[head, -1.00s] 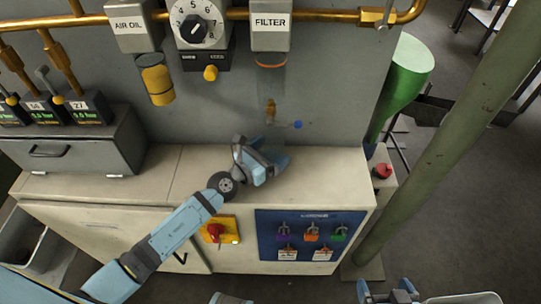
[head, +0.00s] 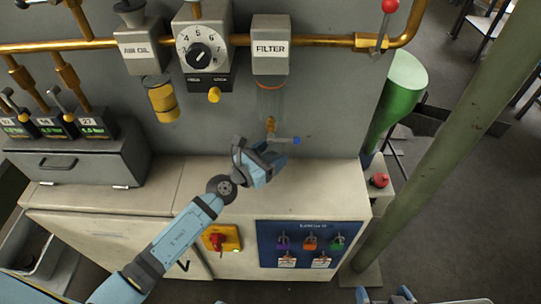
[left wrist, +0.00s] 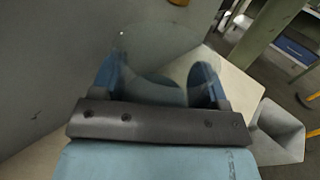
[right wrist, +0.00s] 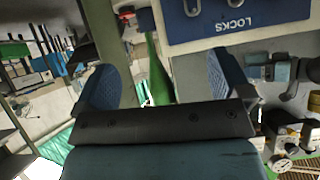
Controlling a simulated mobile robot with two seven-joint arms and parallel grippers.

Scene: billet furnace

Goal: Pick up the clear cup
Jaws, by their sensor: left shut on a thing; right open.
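The clear cup (left wrist: 160,38) is a faint see-through shape in the left wrist view, between the two blue fingers. My left gripper (left wrist: 160,82) is shut on it. In the head view my left gripper (head: 272,160) is in front of the grey panel at the bench's back edge, just below the filter; the cup is hard to make out there. My right gripper (right wrist: 160,85) is open and empty; in the head view it (head: 386,293) shows only at the bottom edge.
The filter (head: 270,50) has a clear bowl (head: 271,100), brass fitting (head: 270,125) and blue-tipped drain lever (head: 295,141), close above my left gripper. The bench top (head: 320,180) is clear to the right. A green post (head: 440,140) stands at right.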

